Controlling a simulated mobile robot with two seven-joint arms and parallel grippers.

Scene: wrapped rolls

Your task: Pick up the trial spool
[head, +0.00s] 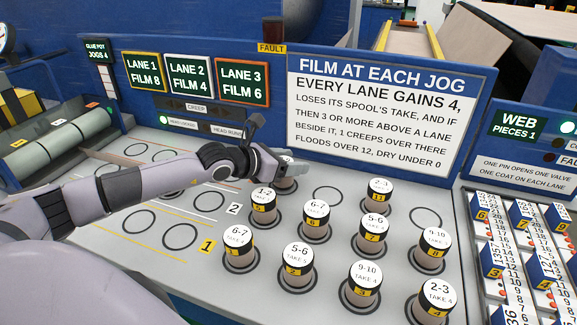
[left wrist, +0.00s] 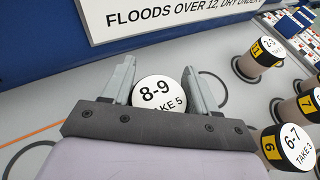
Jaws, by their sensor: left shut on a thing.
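My left gripper (head: 283,162) is at the back of the spool group. In the left wrist view its two fingers (left wrist: 158,85) stand on either side of a spool with a white top reading "8-9 TAKE 5" (left wrist: 158,96), and they are shut on it. In the head view only a little of this spool (head: 287,184) shows below the gripper. I cannot tell whether it is clear of the deck. Which spool is the trial one is not marked in these views. My right gripper is not in view.
Several other spools stand close by, including "1-2" (head: 263,195), "6-7" (head: 316,212) and "2-3" (head: 380,190). Empty rings mark the grey deck (head: 215,285) at left. A white sign (head: 375,110) rises behind. A rack of blue-ended blocks (head: 520,215) stands at right.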

